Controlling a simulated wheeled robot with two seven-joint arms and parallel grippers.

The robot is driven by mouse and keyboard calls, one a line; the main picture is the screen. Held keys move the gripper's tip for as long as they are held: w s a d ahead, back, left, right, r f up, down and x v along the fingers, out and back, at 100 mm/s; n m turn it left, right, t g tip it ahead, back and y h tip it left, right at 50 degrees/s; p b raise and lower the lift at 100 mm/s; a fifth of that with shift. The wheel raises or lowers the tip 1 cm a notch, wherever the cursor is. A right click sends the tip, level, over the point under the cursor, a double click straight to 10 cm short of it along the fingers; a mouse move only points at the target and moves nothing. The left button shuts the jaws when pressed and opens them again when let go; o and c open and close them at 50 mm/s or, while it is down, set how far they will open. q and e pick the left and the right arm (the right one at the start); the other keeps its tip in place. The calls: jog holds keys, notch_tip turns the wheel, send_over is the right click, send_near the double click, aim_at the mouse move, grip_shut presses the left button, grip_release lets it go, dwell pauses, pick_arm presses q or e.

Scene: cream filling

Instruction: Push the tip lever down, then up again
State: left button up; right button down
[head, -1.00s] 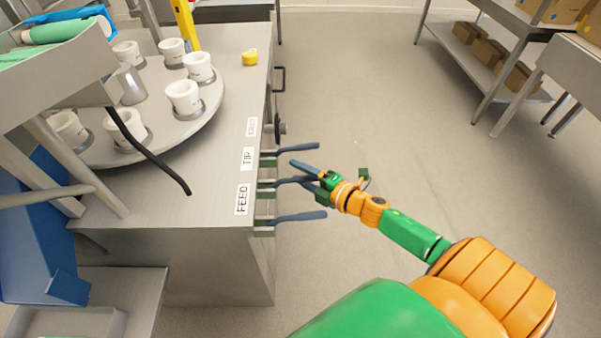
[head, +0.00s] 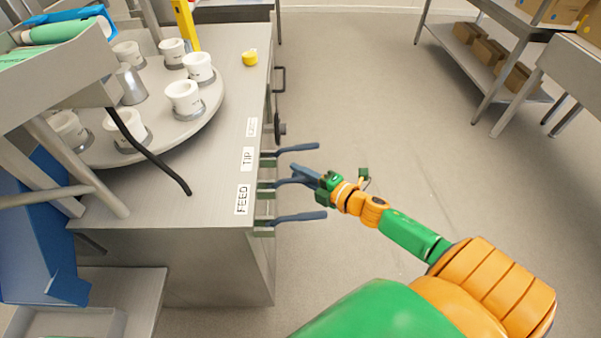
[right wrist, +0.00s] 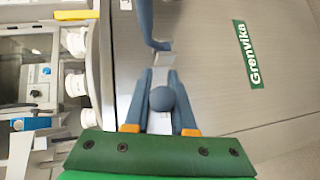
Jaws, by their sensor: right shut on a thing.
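The tip lever (head: 283,182) is the middle of three blue-handled levers on the bench's right side, by the TIP label (head: 247,158). It sticks out roughly level. My right gripper (head: 298,173) is shut on its handle, and the fingers hide its outer end in the head view. In the right wrist view the round end of the handle (right wrist: 162,100) sits between the two blue fingers. My left gripper is not in view.
One lever (head: 300,148) is just beyond the tip lever and another (head: 300,217) just nearer, by the FEED label (head: 242,200). White cups (head: 184,96) stand on a round turntable (head: 185,128). The floor right of the bench is clear.

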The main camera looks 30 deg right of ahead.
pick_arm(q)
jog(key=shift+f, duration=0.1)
pick_arm(e)
jog(key=shift+f, duration=0.1)
dwell(0.6)
pick_arm(q)
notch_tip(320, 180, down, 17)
jog(key=b, duration=1.8)
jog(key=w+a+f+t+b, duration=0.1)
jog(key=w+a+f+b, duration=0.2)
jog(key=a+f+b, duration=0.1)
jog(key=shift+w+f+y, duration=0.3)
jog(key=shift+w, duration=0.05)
pick_arm(e)
notch_tip(320, 180, down, 8)
jog(key=m+t, duration=0.8)
jog(key=m, duration=0.2)
jog(key=shift+w+a+t+h, duration=0.15)
jog(key=shift+a+t+h, duration=0.15)
jog(key=shift+t, duration=0.1)
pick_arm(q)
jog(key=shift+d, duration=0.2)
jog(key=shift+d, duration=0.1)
pick_arm(e)
jog(key=c, duration=0.8)
grip_release()
jog(key=shift+o, duration=0.2)
